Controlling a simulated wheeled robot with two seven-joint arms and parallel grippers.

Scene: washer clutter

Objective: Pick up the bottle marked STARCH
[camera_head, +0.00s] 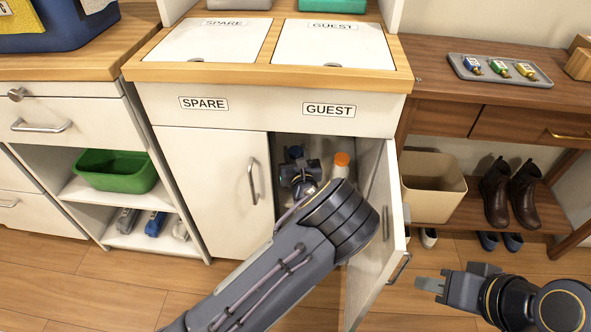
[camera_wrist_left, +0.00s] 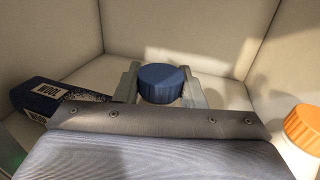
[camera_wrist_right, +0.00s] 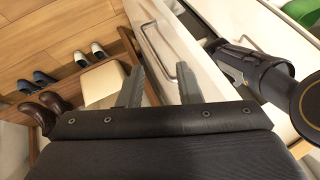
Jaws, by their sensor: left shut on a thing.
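My left gripper (camera_head: 300,174) reaches into the open right side of the cabinet. In the left wrist view, its fingers (camera_wrist_left: 160,88) stand on either side of a blue-capped bottle (camera_wrist_left: 163,80) and are shut on it. Only the cap shows; the label is hidden, so I cannot read its name. A dark bottle marked WOOL (camera_wrist_left: 55,98) is to the left of the gripper. An orange-capped bottle (camera_wrist_left: 304,128) is to the right; it also shows in the head view (camera_head: 341,163), its label hidden. No STARCH label is readable. My right gripper (camera_wrist_right: 160,88) is open and empty, outside the cabinet.
The cabinet door (camera_head: 375,240) stands open to the right of my left arm. The cabinet walls (camera_wrist_left: 205,40) enclose the gripper closely. Drawers marked SPARE and GUEST (camera_head: 329,110) are above. A beige bin (camera_head: 430,190) and shoes are further right.

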